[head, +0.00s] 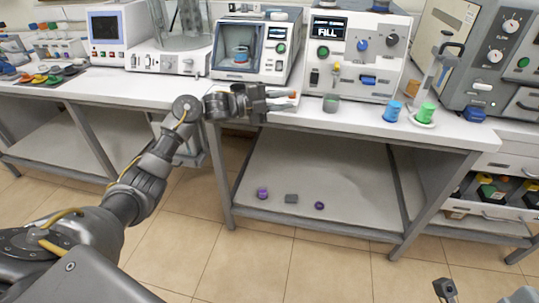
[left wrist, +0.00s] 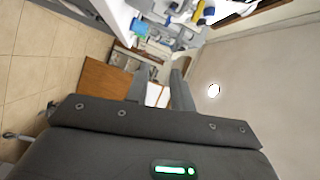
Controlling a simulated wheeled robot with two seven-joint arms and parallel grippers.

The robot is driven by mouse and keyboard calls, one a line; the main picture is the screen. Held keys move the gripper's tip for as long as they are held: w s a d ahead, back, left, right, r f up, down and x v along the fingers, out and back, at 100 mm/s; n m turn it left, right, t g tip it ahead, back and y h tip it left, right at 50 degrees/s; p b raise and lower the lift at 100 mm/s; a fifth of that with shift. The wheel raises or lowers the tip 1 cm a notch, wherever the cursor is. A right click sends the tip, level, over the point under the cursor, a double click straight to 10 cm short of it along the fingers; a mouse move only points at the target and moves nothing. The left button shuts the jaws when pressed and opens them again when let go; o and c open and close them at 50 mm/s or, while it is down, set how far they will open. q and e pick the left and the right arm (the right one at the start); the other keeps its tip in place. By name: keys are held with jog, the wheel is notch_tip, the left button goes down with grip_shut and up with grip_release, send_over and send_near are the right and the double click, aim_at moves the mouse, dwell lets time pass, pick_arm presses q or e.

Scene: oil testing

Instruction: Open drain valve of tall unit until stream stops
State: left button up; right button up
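A white unit with a lit "FILL" display (head: 358,50) stands on the bench; I take it for the tall unit. Its front has dark and blue knobs, a green button, a small yellow-tipped fitting (head: 336,67) and a blue lever-like part (head: 368,80). I cannot tell which is the drain valve, and no stream is clear. A grey-green cup (head: 331,103) stands below the fitting. My left gripper (head: 284,98) is at the bench's front edge, left of the cup and apart from it. In the left wrist view its two fingers (left wrist: 160,90) are apart with nothing between them.
A white tester with a window (head: 252,50) stands left of the unit. A blue cup (head: 393,111) and a green cup (head: 426,113) on a white dish stand at right near the bench edge. A grey cabinet (head: 490,60) is far right. The lower shelf (head: 300,165) holds small items.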

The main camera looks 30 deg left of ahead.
pick_arm(q)
notch_tip(320, 180, down, 20)
jog(key=a+n+t+y+p, duration=0.1)
jog(key=a+n+y+p, duration=0.1)
jog(key=n, duration=0.6)
jog(key=shift+w+n+y+p, duration=0.15)
jog(key=shift+n+y+p, duration=0.3)
jog(key=shift+y, duration=0.85)
jog(key=shift+r, duration=0.1)
